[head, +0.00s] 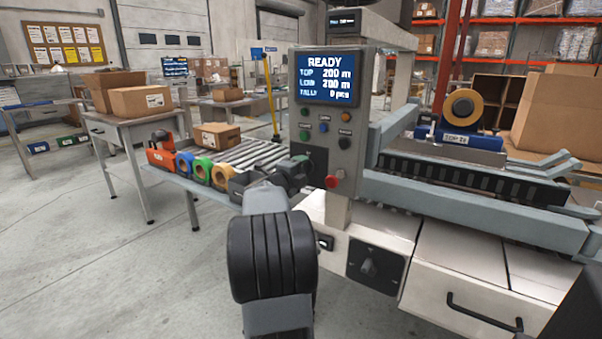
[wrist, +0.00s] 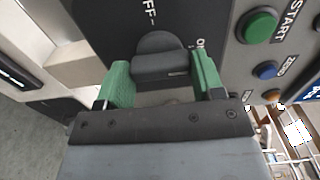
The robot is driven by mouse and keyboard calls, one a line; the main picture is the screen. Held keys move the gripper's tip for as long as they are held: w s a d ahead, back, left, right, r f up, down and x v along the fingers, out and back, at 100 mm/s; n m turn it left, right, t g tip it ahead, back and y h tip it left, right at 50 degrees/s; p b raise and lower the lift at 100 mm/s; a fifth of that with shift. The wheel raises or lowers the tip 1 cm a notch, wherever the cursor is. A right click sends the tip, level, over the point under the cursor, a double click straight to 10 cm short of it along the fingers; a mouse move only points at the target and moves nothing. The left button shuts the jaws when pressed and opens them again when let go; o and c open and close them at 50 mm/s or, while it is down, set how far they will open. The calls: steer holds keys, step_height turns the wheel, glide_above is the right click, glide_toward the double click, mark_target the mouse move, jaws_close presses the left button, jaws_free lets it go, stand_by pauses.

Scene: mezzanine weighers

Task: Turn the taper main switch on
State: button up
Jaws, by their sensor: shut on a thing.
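The taper main switch is a black rotary knob (wrist: 160,55) on a dark plate with OFF and ON lettering in the wrist view. Its grip bar lies across the picture between the green fingertips of my gripper (wrist: 160,78). My gripper is shut on the knob, one finger on each side. ON is close to the right finger and OFF is above the knob. I cannot tell for sure which label the knob points at. In the head view my gripper (head: 299,172) reaches the control panel's (head: 345,115) lower left and hides the knob. The screen (head: 325,78) reads READY.
Beside the knob are a green START button (wrist: 258,27) and a blue ZERO button (wrist: 265,70). A red button (head: 332,182) sits low on the panel. Another dark rotary switch (head: 368,268) is on the machine's front. A roller conveyor (head: 262,153) with tape rolls lies left.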

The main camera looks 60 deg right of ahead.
steer(key=o, duration=0.9)
steer(key=a+p, duration=0.1)
steer(key=a, duration=1.2)
steer(key=shift+a+p, duration=0.4)
